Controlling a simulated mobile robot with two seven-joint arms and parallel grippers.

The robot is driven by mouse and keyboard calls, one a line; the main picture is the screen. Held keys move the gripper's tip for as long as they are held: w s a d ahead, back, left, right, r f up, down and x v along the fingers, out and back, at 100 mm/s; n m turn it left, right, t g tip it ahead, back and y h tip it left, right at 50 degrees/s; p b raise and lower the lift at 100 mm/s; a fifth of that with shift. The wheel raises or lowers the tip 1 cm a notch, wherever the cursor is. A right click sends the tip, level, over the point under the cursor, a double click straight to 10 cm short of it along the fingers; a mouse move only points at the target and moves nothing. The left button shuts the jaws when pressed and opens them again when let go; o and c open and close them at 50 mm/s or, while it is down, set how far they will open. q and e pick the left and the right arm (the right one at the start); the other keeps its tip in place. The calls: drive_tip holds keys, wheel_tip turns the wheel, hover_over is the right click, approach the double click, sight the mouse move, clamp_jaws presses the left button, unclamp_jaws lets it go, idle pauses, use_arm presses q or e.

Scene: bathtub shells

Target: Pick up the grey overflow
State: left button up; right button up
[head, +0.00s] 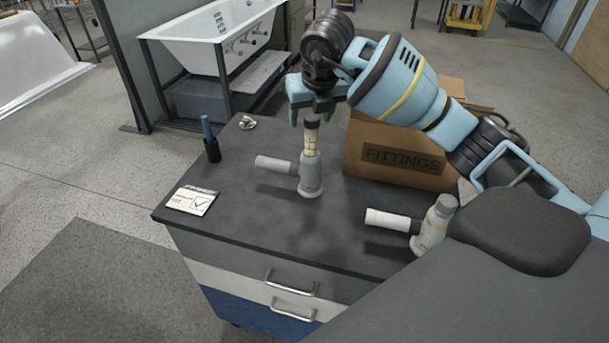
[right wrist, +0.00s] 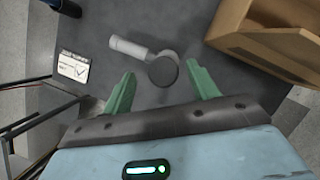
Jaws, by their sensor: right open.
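The grey overflow (head: 310,177) stands upright on the dark cabinet top, with its side pipe pointing left and a cream-coloured upper section. In the right wrist view its round dark top (right wrist: 163,71) and pale side pipe show. My right gripper (head: 308,120) is open and points down, right above the overflow's top. In the right wrist view the green fingers (right wrist: 160,76) are spread on either side of the top, with gaps between. I cannot tell whether they reach below its top. My left gripper is out of view.
A second, paler fitting (head: 434,227) stands at the front right, its side pipe also pointing left. A FITTINGS box (head: 398,155) stands behind on the right.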

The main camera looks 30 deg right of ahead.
sight(310, 128)
drive_tip(key=shift+x, duration=2.55)
drive_tip(key=shift+s+d, duration=0.15)
drive_tip(key=shift+d, duration=0.05)
drive_tip(key=shift+c, duration=0.5)
clamp_jaws()
